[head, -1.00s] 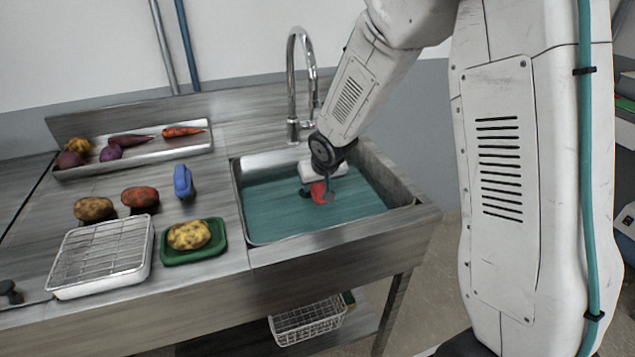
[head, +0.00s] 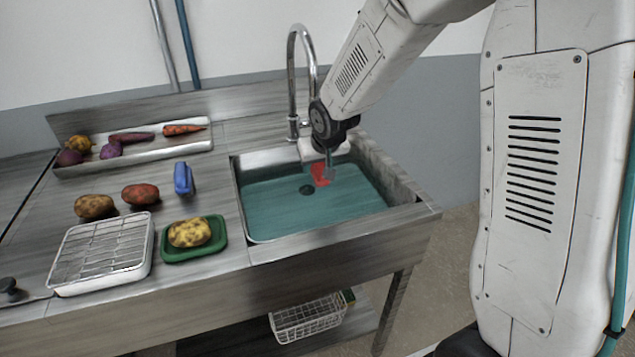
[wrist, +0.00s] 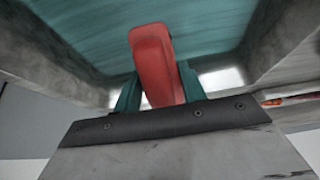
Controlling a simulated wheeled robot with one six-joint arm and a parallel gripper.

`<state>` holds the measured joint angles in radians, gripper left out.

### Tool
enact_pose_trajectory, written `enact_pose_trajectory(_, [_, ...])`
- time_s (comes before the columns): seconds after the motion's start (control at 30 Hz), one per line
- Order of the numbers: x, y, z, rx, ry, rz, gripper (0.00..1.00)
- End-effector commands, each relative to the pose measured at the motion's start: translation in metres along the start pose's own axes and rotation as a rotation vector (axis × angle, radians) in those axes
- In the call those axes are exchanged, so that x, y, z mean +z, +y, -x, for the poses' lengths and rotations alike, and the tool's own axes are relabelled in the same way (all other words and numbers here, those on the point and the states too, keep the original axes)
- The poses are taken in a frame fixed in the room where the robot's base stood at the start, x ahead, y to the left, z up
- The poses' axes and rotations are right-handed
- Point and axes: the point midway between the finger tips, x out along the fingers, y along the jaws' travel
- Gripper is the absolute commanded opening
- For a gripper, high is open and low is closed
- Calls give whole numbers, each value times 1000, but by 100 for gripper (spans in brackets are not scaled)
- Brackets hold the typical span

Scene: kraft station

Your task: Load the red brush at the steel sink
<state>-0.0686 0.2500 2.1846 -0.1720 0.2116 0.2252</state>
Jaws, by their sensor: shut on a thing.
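The steel sink (head: 262,161) is a basin in the right part of the counter, with teal water (head: 275,215) in it and a dark drain showing through. The red brush (head: 320,176) is over the back half of the basin, below my gripper (head: 328,165). The wrist view shows the red brush (wrist: 152,60) between the two teal fingers of my gripper (wrist: 158,88), which is shut on it. The bristles cannot be made out. Whether the brush touches the water cannot be told.
A tall faucet (head: 291,85) stands at the sink's back edge, close left of my arm. A blue brush (head: 183,179) stands left of the sink. A potato (head: 190,233) sits on a green tray (head: 170,256). A wire rack (head: 95,253), loose potatoes and a vegetable trough (head: 190,144) are further left.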

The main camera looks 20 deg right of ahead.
Motion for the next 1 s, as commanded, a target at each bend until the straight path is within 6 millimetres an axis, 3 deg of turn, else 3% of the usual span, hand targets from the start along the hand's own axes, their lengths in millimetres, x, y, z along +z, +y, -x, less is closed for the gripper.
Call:
enact_pose_trajectory(0.6, [-25,0,44,0,3,0,23])
enact_pose_trajectory(1.0, [-28,0,51,0,0,1,23])
